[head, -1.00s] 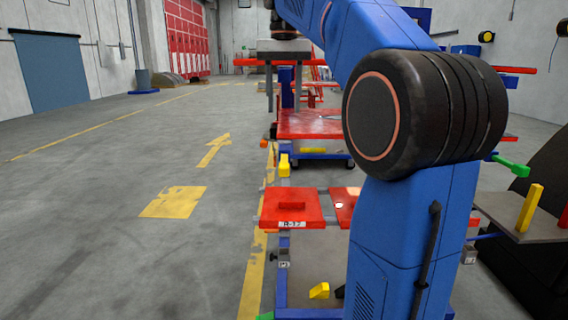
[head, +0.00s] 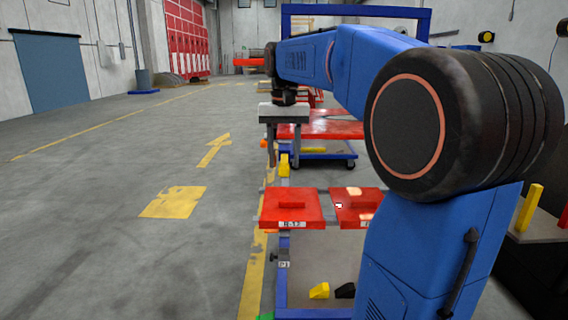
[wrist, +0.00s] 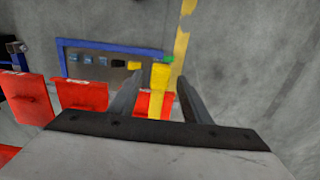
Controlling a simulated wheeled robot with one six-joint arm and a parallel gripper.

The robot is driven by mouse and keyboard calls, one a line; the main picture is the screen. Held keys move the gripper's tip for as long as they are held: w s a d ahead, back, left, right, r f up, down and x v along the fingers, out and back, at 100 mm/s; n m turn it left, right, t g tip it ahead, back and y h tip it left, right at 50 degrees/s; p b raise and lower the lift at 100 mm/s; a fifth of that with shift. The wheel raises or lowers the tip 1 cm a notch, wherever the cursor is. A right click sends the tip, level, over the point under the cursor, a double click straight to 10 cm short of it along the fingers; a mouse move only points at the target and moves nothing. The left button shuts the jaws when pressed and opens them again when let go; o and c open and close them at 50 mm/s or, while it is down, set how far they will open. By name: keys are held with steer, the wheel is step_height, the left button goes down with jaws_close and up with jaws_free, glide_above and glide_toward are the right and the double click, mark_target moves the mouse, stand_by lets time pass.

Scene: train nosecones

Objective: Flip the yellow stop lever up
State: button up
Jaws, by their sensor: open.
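A yellow lever-like piece (head: 284,165) stands at the far edge of the near cart, by the red plates. In the wrist view its broad yellow end (wrist: 160,76) lies between my finger tips, with a narrower yellow part below it. My gripper (head: 284,152) is open and points down, just above the yellow piece in the head view. In the wrist view both fingers of my gripper (wrist: 159,80) are apart with nothing clasped. I cannot tell the exact height gap or whether a finger touches it.
Red plates (head: 292,208) lie on the near cart beside the lever. Its lower shelf holds a yellow block (head: 319,291) and a black block (head: 345,291). Another cart with a red top (head: 340,130) stands behind. The floor on the left is open. A yellow post (head: 529,207) stands at right.

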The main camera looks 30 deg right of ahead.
steer(key=shift+f, duration=0.9)
jaws_close()
steer(key=shift+w+d+r+g+y, duration=0.15)
steer(key=shift+w+r+g+y, duration=0.2)
steer(key=shift+r+g, duration=0.3)
steer(key=shift+w+d+r+g+y, duration=0.15)
steer(key=shift+r+g+y, duration=0.35)
steer(key=shift+r, duration=0.25)
steer(key=shift+s, duration=0.1)
jaws_free()
steer(key=v, duration=0.7)
steer(key=shift+r, duration=0.2)
